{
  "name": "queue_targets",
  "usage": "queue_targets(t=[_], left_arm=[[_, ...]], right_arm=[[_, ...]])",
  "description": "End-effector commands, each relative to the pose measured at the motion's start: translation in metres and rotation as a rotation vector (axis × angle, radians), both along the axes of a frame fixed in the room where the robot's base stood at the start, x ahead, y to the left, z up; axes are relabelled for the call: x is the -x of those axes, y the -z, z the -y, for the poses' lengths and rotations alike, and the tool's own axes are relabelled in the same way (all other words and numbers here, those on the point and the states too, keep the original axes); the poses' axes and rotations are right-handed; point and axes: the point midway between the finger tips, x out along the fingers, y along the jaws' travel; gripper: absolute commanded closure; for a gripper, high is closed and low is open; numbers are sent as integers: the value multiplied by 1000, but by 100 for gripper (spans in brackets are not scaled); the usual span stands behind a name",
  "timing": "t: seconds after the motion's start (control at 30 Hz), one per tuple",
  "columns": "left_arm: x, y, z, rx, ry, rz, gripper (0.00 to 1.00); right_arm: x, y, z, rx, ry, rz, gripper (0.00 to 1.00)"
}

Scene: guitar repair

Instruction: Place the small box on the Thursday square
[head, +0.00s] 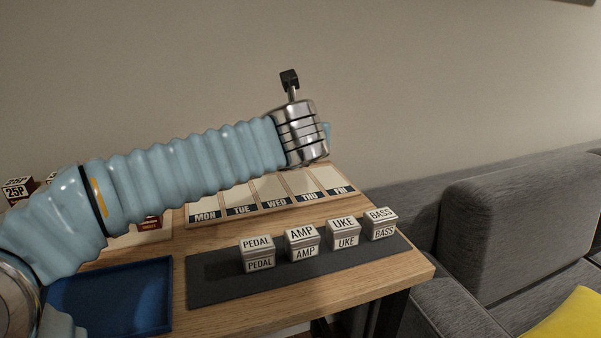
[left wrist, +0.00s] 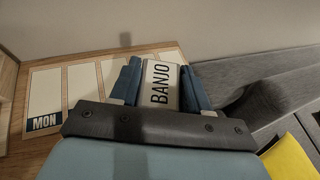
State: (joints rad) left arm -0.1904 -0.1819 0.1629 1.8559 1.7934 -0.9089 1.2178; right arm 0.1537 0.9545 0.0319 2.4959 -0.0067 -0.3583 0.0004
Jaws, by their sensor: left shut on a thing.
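A small white box lettered BANJO (left wrist: 160,76) is held between the blue fingers of my left gripper (left wrist: 163,88) in the left wrist view. In the head view my left gripper (head: 327,130) is mostly hidden behind its silver wrist, above the far right part of the day board (head: 192,215). The box is hidden there. The board has pale squares labelled MON, TUE, WED, THU and FRI. The Thursday square (head: 302,182) is second from the right, partly covered by my wrist at its top. I cannot tell exactly which square the box is over. My right gripper is not in view.
A dark mat (head: 220,287) in front of the board carries boxes lettered PEDAL (head: 257,254), AMP (head: 302,242), UKE (head: 343,233) and BASS (head: 381,224). A blue tray (head: 115,300) lies front left. A grey sofa (head: 480,230) stands right of the table.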

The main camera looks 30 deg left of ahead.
Motion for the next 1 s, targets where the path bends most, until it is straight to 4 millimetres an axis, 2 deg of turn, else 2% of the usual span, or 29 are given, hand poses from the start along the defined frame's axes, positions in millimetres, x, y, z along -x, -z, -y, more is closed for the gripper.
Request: queue_targets(t=[0.17, 0.53, 0.6, 0.8, 1.0], left_arm=[[-16, 9, -11, 0, -3, -3, 85], [-79, 44, -51, 0, -2, -4, 85], [-87, 57, -56, -1, -2, -4, 85], [-105, 83, -67, 0, -1, -2, 85], [-113, 94, -72, -1, -1, -1, 85]], right_arm=[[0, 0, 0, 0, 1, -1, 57], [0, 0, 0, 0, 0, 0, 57], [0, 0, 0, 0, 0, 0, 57], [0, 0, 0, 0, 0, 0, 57], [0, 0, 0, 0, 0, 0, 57]])
